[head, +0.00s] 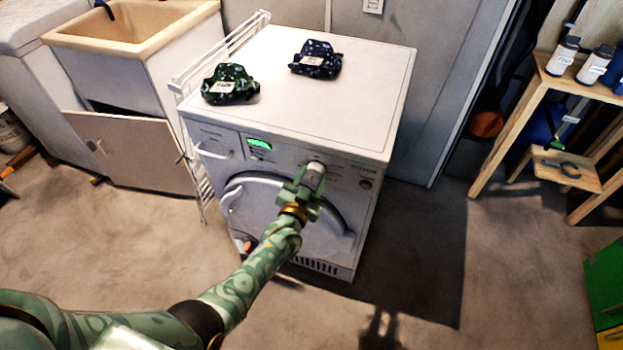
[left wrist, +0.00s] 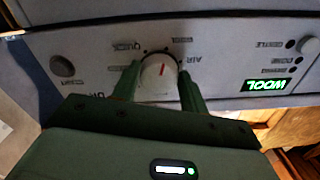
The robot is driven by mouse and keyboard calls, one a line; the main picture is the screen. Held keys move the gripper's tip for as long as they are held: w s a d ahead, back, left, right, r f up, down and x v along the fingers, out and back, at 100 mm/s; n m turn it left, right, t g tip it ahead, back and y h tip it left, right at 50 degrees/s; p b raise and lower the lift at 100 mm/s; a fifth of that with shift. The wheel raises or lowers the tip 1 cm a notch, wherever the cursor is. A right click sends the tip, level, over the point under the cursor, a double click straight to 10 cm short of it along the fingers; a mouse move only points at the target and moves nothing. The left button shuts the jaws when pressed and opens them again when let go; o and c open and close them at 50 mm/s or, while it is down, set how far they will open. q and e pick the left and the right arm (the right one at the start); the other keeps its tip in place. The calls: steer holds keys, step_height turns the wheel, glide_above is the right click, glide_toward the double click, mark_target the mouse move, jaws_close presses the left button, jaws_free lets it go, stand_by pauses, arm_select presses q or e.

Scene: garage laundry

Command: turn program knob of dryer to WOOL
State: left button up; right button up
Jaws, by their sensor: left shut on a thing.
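The white dryer (head: 295,85) stands against the back wall, its front panel facing me. Its round white program knob (head: 315,168) is on the upper right of the front. In the left wrist view the knob (left wrist: 158,73) has a red pointer mark, and printed labels ring it, upside down. The lit green display (left wrist: 266,85) reads WOOL, upside down; in the head view the display (head: 259,144) is too small to read. My left gripper (head: 307,183) is shut on the knob, one finger on each side of it. My right gripper is not in view.
A dark green bundle (head: 230,84) and a dark blue bundle (head: 316,59) lie on the dryer top. A white rack (head: 200,180) and a sink cabinet (head: 135,152) with an open door stand to the left. A wooden shelf (head: 537,95) stands right; the floor between is clear.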

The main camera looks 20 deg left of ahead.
arm_select(q)
steer(key=shift+f+m, duration=0.1)
steer(key=shift+m, duration=0.3)
steer(key=o, duration=0.9)
steer(key=shift+o, duration=0.2)
steer(key=shift+s, duration=0.1)
steer(key=shift+s+p, duration=0.3)
steer(key=shift+s, duration=0.05)
steer(key=s+p, duration=0.4)
steer(key=s, duration=1.1)
steer(key=shift+s+a, duration=0.25)
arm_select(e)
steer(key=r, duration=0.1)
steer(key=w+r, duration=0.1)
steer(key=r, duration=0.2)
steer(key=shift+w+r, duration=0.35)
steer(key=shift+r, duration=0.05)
